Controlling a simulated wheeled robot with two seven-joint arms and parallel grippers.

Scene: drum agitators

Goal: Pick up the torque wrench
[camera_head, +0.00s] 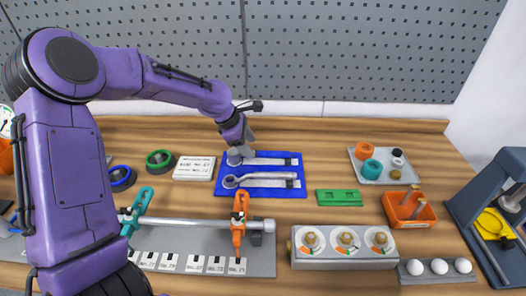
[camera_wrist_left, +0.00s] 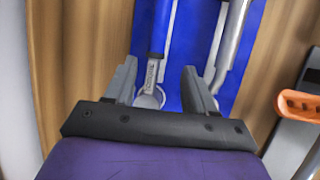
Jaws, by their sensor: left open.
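Two silver wrenches lie side by side on a blue mat (camera_head: 296,189). The back wrench (camera_head: 270,161) has a round head at its left end, partly covered by my left gripper (camera_head: 240,150). The front wrench (camera_head: 268,176) has a ring-like head at the left. In the left wrist view, a wrench with small lettering on its shaft (camera_wrist_left: 155,70), too blurred to read surely, lies between the open fingers of my left gripper (camera_wrist_left: 163,82). The other wrench (camera_wrist_left: 232,45) lies outside the right finger. I cannot tell if the fingers touch anything. My right gripper is out of view.
A grey rail fixture with an orange clamp (camera_head: 238,225) and a teal clamp (camera_head: 138,210) stands in front of the mat. A white label card (camera_head: 194,168) lies left of it. A green block (camera_head: 338,197) and a dial box (camera_head: 343,240) are to the right. A pegboard rises behind.

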